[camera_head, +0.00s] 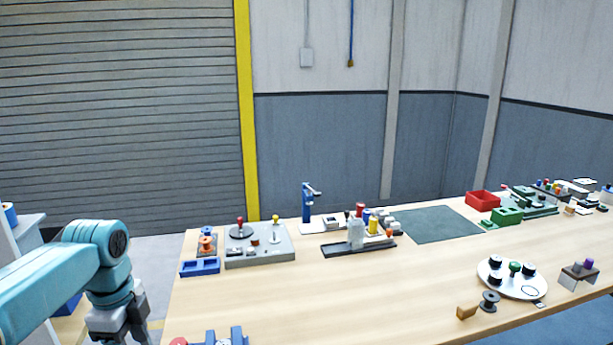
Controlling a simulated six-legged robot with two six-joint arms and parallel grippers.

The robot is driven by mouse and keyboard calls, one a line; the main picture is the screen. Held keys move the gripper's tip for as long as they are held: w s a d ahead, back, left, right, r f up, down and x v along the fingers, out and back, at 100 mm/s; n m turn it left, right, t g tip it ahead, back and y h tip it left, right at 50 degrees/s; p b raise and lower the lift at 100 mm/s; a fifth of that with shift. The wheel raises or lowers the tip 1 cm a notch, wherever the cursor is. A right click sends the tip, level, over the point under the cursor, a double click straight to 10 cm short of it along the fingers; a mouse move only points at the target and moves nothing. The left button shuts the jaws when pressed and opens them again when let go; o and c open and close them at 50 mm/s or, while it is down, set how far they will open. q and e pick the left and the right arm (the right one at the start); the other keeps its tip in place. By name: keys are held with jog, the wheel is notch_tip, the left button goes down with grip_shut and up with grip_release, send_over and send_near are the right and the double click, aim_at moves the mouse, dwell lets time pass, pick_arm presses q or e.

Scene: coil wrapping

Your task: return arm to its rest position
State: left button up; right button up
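My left arm, teal with a dark round joint cap, comes in from the left and bends down. Its dark grey gripper (122,328) hangs beside the table's left edge, apart from the tabletop. Its fingertips run to the bottom of the picture, so I cannot tell whether it is open or shut. No held object shows. My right arm and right gripper are out of view.
The wooden table (360,300) carries a grey winding fixture (262,258), a blue tray (200,267), a dark tray of bottles (345,250), a green mat (437,224), a red bin (482,200) and a white round plate (513,285). Its front middle is clear.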

pick_arm(q)
jog(key=s+d+f+n+h, duration=0.1)
jog(key=d+f+n, duration=0.35)
jog(key=f, duration=0.85)
jog(key=s+d+f+n+h, duration=0.25)
jog(key=d+f, duration=0.35)
jog(key=f, duration=0.7)
jog(key=s+d+f+n, duration=0.4)
jog(key=s+f+n, duration=0.2)
jog(key=s, duration=0.3)
jog(key=s+d+f+n, duration=0.3)
jog(key=s+f+n, duration=0.3)
jog(key=s+n, duration=0.1)
jog(key=shift+s+d, duration=0.35)
jog(key=shift+s, duration=0.5)
jog(key=shift+f+h, duration=0.1)
jog(key=shift+h, duration=0.15)
